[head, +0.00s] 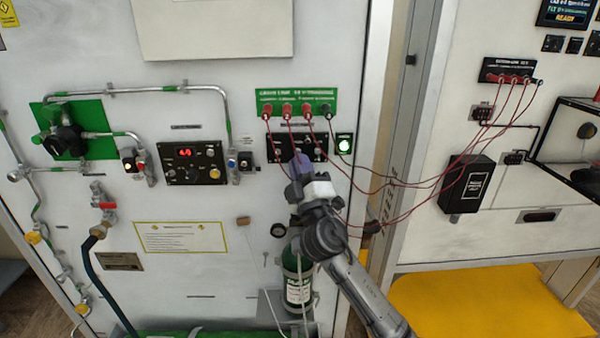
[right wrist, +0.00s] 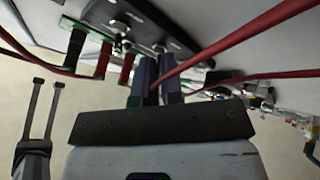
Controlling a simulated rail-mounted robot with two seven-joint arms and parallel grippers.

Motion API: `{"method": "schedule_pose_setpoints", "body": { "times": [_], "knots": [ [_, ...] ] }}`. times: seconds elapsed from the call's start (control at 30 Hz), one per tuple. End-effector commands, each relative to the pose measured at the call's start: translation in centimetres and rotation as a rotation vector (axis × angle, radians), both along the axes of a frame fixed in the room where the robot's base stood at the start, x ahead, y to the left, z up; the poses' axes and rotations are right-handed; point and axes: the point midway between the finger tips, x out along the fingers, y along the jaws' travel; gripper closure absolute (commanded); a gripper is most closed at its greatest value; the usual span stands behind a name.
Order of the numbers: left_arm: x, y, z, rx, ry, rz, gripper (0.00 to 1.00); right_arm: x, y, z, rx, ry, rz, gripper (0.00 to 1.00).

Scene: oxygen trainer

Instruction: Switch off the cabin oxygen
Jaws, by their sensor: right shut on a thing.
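A black switch panel (head: 318,141) with several small toggles sits below the green panel on the white wall. My right gripper (head: 301,163) is at this panel's lower edge and covers part of it. In the right wrist view its two dark fingers (right wrist: 157,78) are close together at the black panel (right wrist: 150,22). They are shut on a small toggle switch, which the fingers hide. A silver toggle (right wrist: 121,27) shows to the left of the fingers. The labels are too small to read.
Red cables (head: 352,186) hang from the green panel (head: 297,102) to the right panel and pass close to my right gripper. A green bottle (head: 298,284) stands below my arm. A red-digit display panel (head: 190,162) is left.

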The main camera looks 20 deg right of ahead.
Motion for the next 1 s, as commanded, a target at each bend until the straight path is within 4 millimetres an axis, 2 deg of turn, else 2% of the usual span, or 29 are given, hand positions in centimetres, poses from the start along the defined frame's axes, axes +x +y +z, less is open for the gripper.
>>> {"method": "schedule_pose_setpoints", "body": {
  "times": [0.37,0.4,0.5,0.77,0.87,1.0],
  "knots": [
    [0.0,-0.3,0.0,-0.012,0.0,0.008,0.67,0.0,0.0,0.0,-0.001,0.0,0.0,1.0],
    [0.0,-0.4,0.0,-0.013,0.0,0.008,0.67,0.0,0.0,-0.1,-0.001,0.0,0.0,0.9],
    [0.0,-0.4,0.0,-0.014,0.0,0.009,0.67,0.0,0.0,-0.1,-0.001,0.0,0.0,0.82],
    [0.0,-0.3,0.0,-0.012,0.0,0.008,0.67,-0.1,0.0,-0.2,-0.001,0.0,0.0,0.82],
    [0.0,-0.3,0.1,-0.009,0.0,0.005,0.67,-0.8,0.0,-0.7,-0.002,0.001,0.001,0.82],
    [0.0,-0.1,0.2,-0.004,0.0,0.003,0.67,-2.7,0.1,-1.9,0.0,0.001,0.002,0.82]
  ]
}}
